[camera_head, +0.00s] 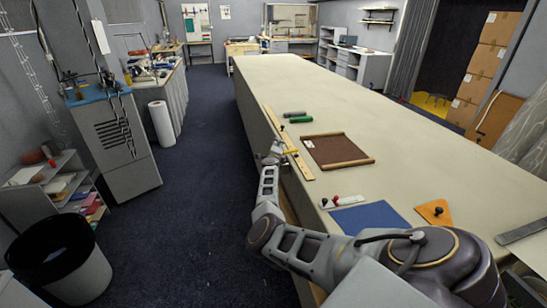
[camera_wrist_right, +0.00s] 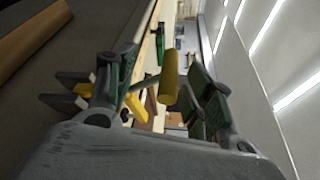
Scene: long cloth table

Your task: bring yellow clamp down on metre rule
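The metre rule (camera_head: 297,159) is a long pale wooden strip lying along the left edge of the table. The yellow clamp (camera_head: 290,152) shows as a small yellow bar across the rule near its middle. My right gripper (camera_head: 276,155) is at the table's left edge, beside the clamp. In the right wrist view, its dark green-padded fingers (camera_wrist_right: 167,88) are apart, with the clamp's yellow handle (camera_wrist_right: 169,77) standing between them. Gaps show on both sides of the handle. The clamp's lower part is partly hidden by the fingers. My left gripper is not in view.
A brown panel with wooden bars (camera_head: 334,149) lies right of the rule. A blue mat (camera_head: 368,217) and an orange triangular piece (camera_head: 434,211) are nearer. The far table (camera_head: 340,85) is clear.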

